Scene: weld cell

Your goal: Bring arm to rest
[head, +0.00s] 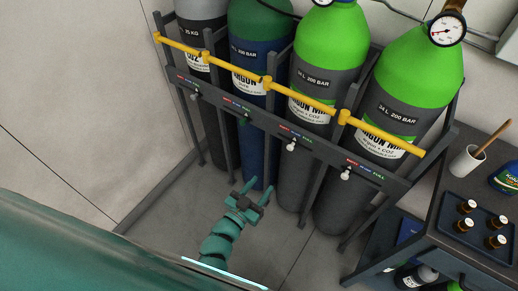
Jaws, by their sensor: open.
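My gripper (253,194) is at the end of my teal arm (222,240), low in the middle of the head view.
Two bright green-topped cylinders (332,48) (420,68) and a grey one (203,10) stand behind yellow bars (305,98). Grey floor (175,215) is clear at left.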

